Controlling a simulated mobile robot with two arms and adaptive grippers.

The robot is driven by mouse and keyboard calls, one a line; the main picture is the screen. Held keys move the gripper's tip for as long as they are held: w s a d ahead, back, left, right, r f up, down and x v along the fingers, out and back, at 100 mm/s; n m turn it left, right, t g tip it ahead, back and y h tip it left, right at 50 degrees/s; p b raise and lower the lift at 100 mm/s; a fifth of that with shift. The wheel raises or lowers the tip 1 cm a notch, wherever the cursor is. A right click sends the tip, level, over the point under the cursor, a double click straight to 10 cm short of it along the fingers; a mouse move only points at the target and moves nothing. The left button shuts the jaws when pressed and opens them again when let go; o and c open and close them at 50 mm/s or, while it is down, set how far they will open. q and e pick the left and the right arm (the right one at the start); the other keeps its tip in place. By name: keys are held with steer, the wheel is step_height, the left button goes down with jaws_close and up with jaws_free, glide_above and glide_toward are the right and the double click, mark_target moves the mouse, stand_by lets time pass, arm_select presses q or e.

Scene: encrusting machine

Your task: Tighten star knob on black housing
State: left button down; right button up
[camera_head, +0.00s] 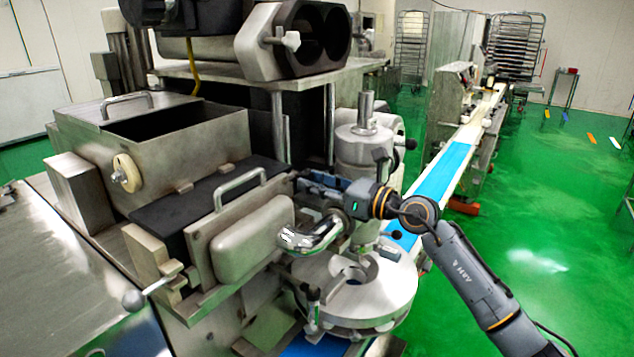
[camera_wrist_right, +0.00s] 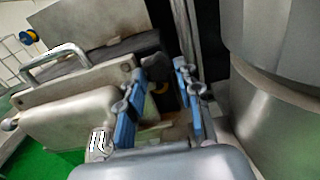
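A silver star knob (camera_head: 287,40) sits on the left face of the black housing (camera_head: 310,35) with two round openings, at the top of the machine in the head view. My right gripper (camera_head: 306,184) is well below that knob, beside the metal hopper block and left of the upright cylinder. In the right wrist view, its two blue fingers (camera_wrist_right: 161,72) stand apart with a gap between them. A dark part (camera_wrist_right: 162,97) shows beyond the gap, too unclear to name. Nothing is visibly held. My left gripper is not in view.
A handled metal block (camera_head: 240,238) and a curved chrome pipe (camera_head: 315,236) are close to the right gripper. A round metal disc (camera_head: 390,298) lies below my right wrist. The upright cylinder (camera_head: 362,150) stands behind it. A blue conveyor (camera_head: 445,170) runs back right, with open green floor beyond.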

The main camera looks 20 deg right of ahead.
steer(key=shift+c, duration=1.3)
steer(key=shift+m+p, duration=0.5)
steer(key=o, duration=1.2)
steer(key=shift+c, duration=0.2)
steer(key=v, duration=1.2)
